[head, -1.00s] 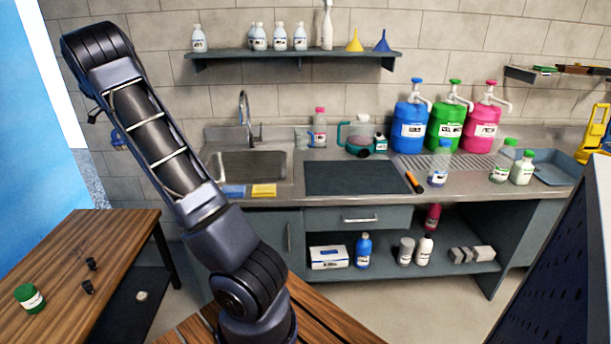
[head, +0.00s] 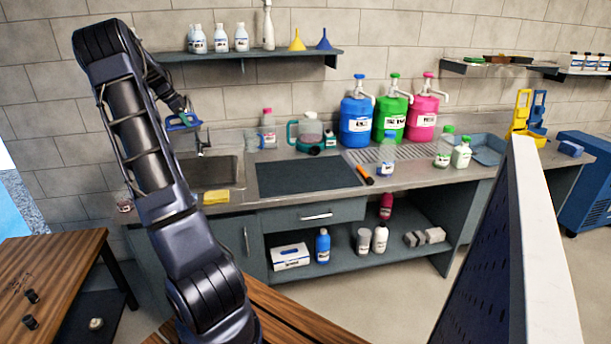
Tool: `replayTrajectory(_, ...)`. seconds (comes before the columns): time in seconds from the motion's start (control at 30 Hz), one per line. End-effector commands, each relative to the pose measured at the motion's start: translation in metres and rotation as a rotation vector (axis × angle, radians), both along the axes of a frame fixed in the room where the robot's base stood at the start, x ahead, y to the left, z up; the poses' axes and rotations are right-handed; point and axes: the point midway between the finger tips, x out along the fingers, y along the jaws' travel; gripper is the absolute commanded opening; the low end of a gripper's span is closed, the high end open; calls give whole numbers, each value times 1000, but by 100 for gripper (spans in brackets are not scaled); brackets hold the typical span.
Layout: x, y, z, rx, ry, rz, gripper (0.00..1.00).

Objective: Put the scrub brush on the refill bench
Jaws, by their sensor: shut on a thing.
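My gripper (head: 183,112) is up at the left, in front of the tap and above the sink end of the bench, partly behind my arm. It is shut on the scrub brush (head: 182,123), a blue and green piece held in the air, apart from the bench top. Its bristles are too small to make out. The refill bench (head: 345,184) is a grey metal counter along the wall. It has a sink (head: 210,172) at the left, a dark mat (head: 305,174) in the middle and blue, green and pink jugs at the back right.
A yellow sponge (head: 217,197) lies at the sink's front edge. An orange-handled tool (head: 365,175) and small bottles (head: 461,153) stand or lie right of the mat. The mat is clear. A shelf (head: 245,55) hangs above. A pale-edged panel (head: 540,240) rises at right front.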

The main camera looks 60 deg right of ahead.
Motion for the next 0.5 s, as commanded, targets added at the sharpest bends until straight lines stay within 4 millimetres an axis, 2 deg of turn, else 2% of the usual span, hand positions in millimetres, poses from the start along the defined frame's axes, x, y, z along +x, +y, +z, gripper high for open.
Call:
replayTrajectory(0.03,-15,-20,0,0,0,-27,29)
replayTrajectory(0.1,-34,-44,0,0,0,-56,29)
replayTrajectory(0.27,-81,-97,0,-1,1,-126,29)
replayTrajectory(0.5,-159,-167,1,-2,0,-231,29)
